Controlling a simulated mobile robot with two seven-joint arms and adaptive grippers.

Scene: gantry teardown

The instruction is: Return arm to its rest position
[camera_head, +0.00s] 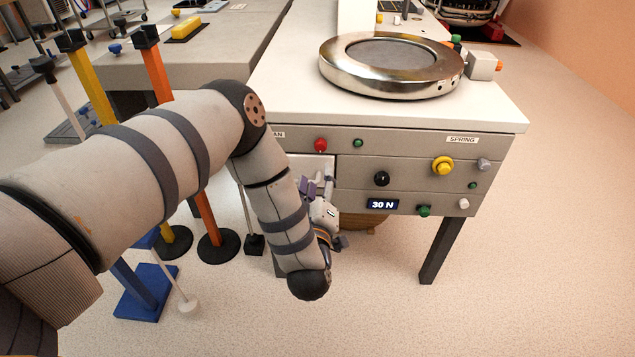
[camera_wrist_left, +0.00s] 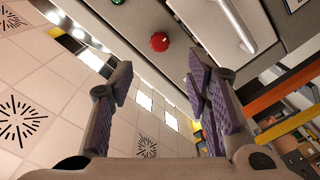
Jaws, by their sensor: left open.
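My left arm (camera_head: 170,150) comes in from the left of the head view and bends down in front of the cabinet. My left gripper (camera_head: 318,190) is by the cabinet's left front, partly hidden behind my own wrist. In the left wrist view the two purple-padded fingers (camera_wrist_left: 165,95) stand apart with nothing between them. Beyond them are a red knob (camera_wrist_left: 160,41) and a pale bar handle (camera_wrist_left: 237,25) on the panel. The red knob also shows in the head view (camera_head: 320,145). My right gripper is in neither view.
The grey cabinet (camera_head: 400,172) carries several knobs, a "30 N" display (camera_head: 382,204) and a round metal ring (camera_head: 391,65) on top. A yellow post (camera_head: 90,82), an orange post (camera_head: 157,72) and a blue base (camera_head: 147,291) stand near my arm. The floor at right is clear.

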